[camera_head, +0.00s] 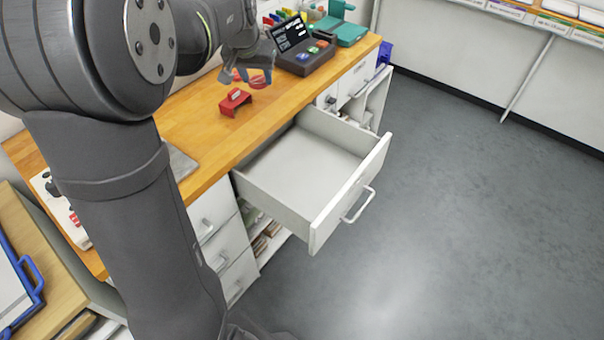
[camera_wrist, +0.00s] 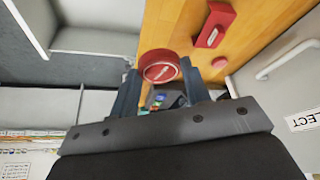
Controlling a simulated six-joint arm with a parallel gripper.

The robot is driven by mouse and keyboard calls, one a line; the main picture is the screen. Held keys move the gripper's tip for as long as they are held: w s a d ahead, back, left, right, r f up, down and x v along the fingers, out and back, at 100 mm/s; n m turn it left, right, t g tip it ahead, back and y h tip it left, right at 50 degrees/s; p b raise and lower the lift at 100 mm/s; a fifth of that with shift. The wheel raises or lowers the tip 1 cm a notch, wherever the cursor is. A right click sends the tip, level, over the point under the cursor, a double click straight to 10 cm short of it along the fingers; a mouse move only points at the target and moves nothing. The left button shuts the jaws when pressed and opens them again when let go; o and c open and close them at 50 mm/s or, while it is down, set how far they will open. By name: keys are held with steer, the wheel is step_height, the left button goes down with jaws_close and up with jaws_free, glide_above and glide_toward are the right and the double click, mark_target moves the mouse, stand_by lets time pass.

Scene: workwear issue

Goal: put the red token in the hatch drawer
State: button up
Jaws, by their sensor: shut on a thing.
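The red token (camera_wrist: 162,66), a round disc with a pale marking, is between the two fingers of my gripper (camera_wrist: 160,74) in the wrist view. My gripper (camera_head: 250,77) is shut on it above the wooden worktop in the head view, where the red token (camera_head: 261,81) shows in part. An open, empty white drawer (camera_head: 300,170) juts out from under the worktop, nearer the camera and right of my gripper; I take it for the hatch drawer, but no label is readable. The token is over the worktop, outside the drawer.
A red block (camera_head: 235,101) stands on the worktop (camera_head: 205,130) close to my gripper. A dark device with a screen (camera_head: 304,55) and a teal object (camera_head: 343,32) are behind. The drawer handle (camera_head: 359,205) sticks out over the clear grey floor (camera_head: 450,200).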

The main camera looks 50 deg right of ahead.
steer(key=m, duration=0.1)
glide_above(311, 172)
steer(key=a, duration=0.1)
steer(key=f, duration=3.3)
steer(key=shift+s+a+f, duration=0.15)
steer(key=shift+s+f, duration=0.1)
steer(key=shift+s, duration=0.05)
steer(key=shift+f, duration=0.15)
steer(key=o, duration=1)
